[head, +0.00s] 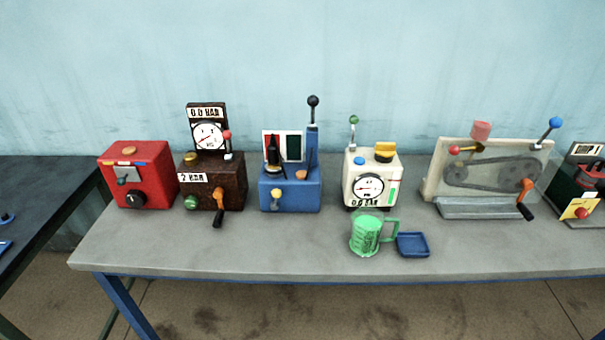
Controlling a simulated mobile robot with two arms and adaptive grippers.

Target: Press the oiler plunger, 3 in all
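No part is plainly marked as the oiler plunger, and I cannot tell which it is. A grey belt-and-pulley unit (487,176) stands on the right of the bench with a pink cylindrical knob (481,130) raised on its top. A blue box machine (290,190) stands left of the middle with a black pointed piece (273,153), a black-knobbed lever (313,104) and an orange button on it. A cream box (371,181) with a round gauge has a yellow cap (385,151) on top. Neither of my grippers is in view.
A red box (141,172) and a brown gauge box (225,170) are at the left, a dark green unit (588,184) far right. The front-left bench is clear.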

